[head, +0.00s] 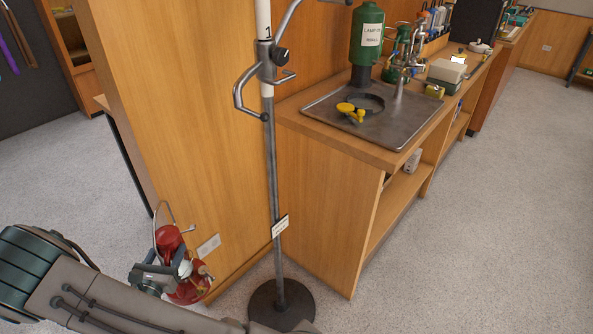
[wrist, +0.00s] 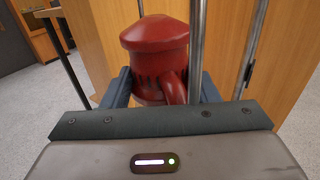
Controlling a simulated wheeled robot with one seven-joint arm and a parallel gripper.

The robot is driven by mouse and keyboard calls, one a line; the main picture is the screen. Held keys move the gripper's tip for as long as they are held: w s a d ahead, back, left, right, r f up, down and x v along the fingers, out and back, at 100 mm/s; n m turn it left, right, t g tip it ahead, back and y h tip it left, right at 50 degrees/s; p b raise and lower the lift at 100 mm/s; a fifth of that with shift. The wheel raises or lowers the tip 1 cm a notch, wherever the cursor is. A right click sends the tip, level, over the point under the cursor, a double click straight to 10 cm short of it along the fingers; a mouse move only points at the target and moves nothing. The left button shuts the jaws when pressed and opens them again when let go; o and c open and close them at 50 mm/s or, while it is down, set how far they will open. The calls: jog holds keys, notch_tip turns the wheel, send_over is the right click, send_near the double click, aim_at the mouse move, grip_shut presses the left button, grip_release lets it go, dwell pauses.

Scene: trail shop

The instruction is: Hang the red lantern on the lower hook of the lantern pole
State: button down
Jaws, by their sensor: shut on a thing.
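The red lantern (head: 172,240) is at the lower left in the head view, with its wire handle arching up above it. My gripper (head: 168,279) is shut on the lantern, and parts of it hide the lantern's middle. In the wrist view the lantern's red cap and body (wrist: 155,45) stand upright between the two fingers (wrist: 160,95). The lantern pole (head: 271,170) stands to the right of the lantern on a dark round base. Its lower hook (head: 241,92) curves out to the left, above and right of the lantern in the picture, with open space between them.
A wooden panel (head: 180,100) rises behind the lantern and pole. A wooden counter (head: 325,190) to the right carries a metal tray (head: 385,130), a green canister (head: 367,35) and tools. Carpet at right is clear.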

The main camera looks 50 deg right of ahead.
jog(key=s+d+r+m+g+h+p, duration=0.1)
jog(key=s+d+r+m+g+p, duration=0.4)
jog(key=s+d+r+p, duration=0.5)
jog(key=s+d+r+m+g+h+p, duration=0.2)
jog(key=s+d+r+m+g+p, duration=0.3)
jog(key=s+d+r+g+p, duration=0.4)
jog(key=s+d+r, duration=0.2)
jog(key=s+r, duration=0.3)
jog(key=r, duration=0.2)
jog(key=shift+s+r+g+h+p, duration=0.15)
jog(key=shift+r+g+h+p, duration=0.15)
jog(key=shift+g+p, duration=0.1)
jog(key=shift+w+f+b, duration=0.2)
jog(key=shift+w+b, duration=0.05)
jog(key=shift+b, duration=0.4)
jog(key=shift+w+b, duration=0.55)
jog(key=shift+b, duration=1.3)
jog(key=shift+w+b, duration=0.3)
jog(key=shift+b, duration=1.95)
